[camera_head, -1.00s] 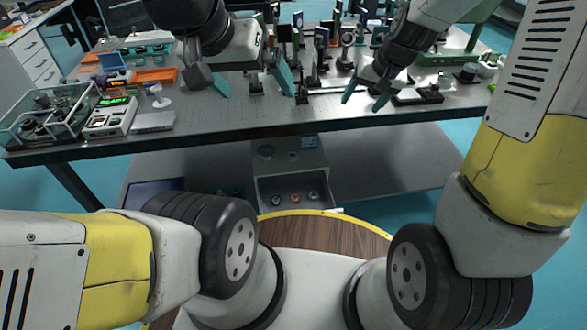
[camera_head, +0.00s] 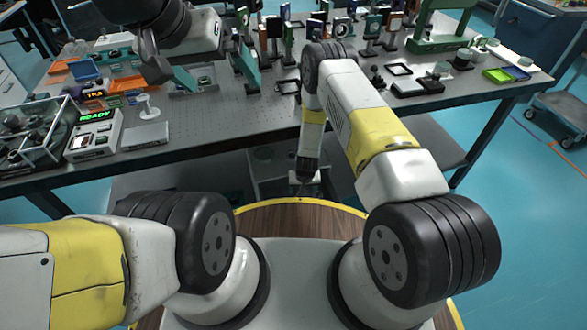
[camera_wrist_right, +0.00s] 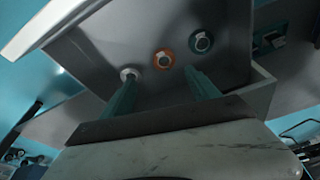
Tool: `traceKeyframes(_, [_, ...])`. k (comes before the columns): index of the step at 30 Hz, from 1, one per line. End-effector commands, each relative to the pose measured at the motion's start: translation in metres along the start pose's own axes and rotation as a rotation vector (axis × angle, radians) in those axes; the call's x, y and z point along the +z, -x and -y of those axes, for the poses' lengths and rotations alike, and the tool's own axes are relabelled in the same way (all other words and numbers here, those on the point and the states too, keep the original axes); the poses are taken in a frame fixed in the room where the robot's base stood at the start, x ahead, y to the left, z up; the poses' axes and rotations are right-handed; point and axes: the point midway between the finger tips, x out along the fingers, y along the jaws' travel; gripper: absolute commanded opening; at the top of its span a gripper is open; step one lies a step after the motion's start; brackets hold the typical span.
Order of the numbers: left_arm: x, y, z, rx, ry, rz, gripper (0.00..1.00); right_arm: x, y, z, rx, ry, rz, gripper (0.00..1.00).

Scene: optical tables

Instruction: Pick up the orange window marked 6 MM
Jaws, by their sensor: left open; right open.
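An orange ring-shaped window (camera_wrist_right: 163,60) lies in an open grey drawer (camera_wrist_right: 262,95) in the right wrist view, the middle one of three round pieces. Its marking is too small to read. A pale ring (camera_wrist_right: 130,74) is at its left and a dark teal-grey ring (camera_wrist_right: 202,42) at its right. My right gripper (camera_wrist_right: 158,88) is open and empty, its teal fingers pointing into the drawer, apart from the orange window. In the head view, my right arm hides most of the drawer. My left gripper (camera_head: 220,78) is open and empty above the table.
The optical table (camera_head: 235,128) carries mounted optics, a glass-walled box (camera_head: 38,135), a device reading READY (camera_head: 95,135) and a green frame (camera_head: 445,38). The drawer hangs below the table's front edge. A cart (camera_head: 565,105) stands at the right.

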Motion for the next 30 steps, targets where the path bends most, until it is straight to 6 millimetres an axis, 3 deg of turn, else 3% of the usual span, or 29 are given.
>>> traceKeyframes(5, [0.0, 0.0, 0.0, 0.0, 0.0, 0.0, 1.0, 0.009, -0.022, 0.003, 0.013, 0.028, -0.015, 0.7])
traceKeyframes(21, [0.0, 0.0, 0.0, 0.0, 0.0, 0.0, 1.0, 0.006, -0.089, 0.005, 0.012, 0.027, -0.015, 0.7])
traceKeyframes(30, [0.0, 0.0, 0.0, 0.0, 0.0, 0.0, 1.0, 0.005, -0.095, 0.005, 0.012, 0.027, -0.015, 0.7])
